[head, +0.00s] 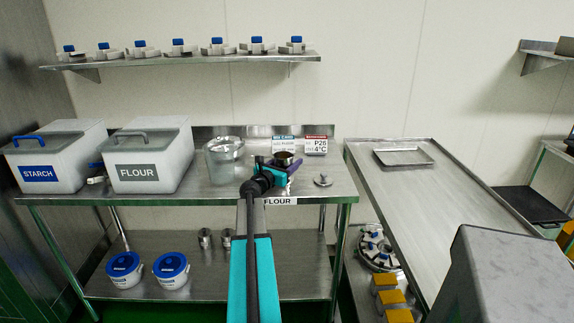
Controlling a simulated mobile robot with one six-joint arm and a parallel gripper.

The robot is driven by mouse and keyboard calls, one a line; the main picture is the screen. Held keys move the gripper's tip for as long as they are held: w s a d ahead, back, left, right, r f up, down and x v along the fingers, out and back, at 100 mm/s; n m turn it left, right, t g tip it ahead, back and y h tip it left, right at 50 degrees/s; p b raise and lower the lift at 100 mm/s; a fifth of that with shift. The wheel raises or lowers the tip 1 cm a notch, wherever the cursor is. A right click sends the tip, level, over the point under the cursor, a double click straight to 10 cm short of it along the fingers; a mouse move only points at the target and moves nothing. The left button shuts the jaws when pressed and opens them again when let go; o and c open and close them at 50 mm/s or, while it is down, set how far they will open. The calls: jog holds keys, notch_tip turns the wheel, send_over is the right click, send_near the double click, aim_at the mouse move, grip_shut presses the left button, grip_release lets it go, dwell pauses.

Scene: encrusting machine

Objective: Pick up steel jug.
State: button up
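My arm reaches up from the bottom of the head view to the flour table. My gripper (290,170) is at the table's back right part. A small round steel vessel with a dark opening, possibly the steel jug (285,157), shows right at the gripper. The gripper and wrist hide its lower part, and I cannot tell whether the fingers touch it or are around it. A larger shiny round vessel (225,153) stands on the table left of the gripper. Two small steel cups (205,238) stand on the lower shelf.
White STARCH (55,155) and FLOUR (148,155) bins stand left on the table (210,200). A steel bench (440,200) with a tray (403,157) is at the right.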

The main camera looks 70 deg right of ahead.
aim_at(288, 154)
jog(key=shift+r, duration=0.25)
jog(key=shift+r, duration=1.4)
jog(key=shift+s+a+r, duration=0.1)
jog(key=shift+a, duration=0.15)
jog(key=s+a+r+b, duration=0.1)
jog(key=s+a, duration=0.3)
jog(key=a, duration=0.8)
jog(key=shift+s+b, duration=0.4)
jog(key=shift+b, duration=0.45)
jog(key=shift+s+a+r+b, duration=0.15)
jog(key=shift+a+b, duration=0.35)
jog(key=shift+b, duration=2)
jog(key=shift+s+a+b, duration=0.3)
jog(key=shift+a+b, duration=0.4)
jog(key=shift+b, duration=1.95)
jog(key=shift+s, duration=0.1)
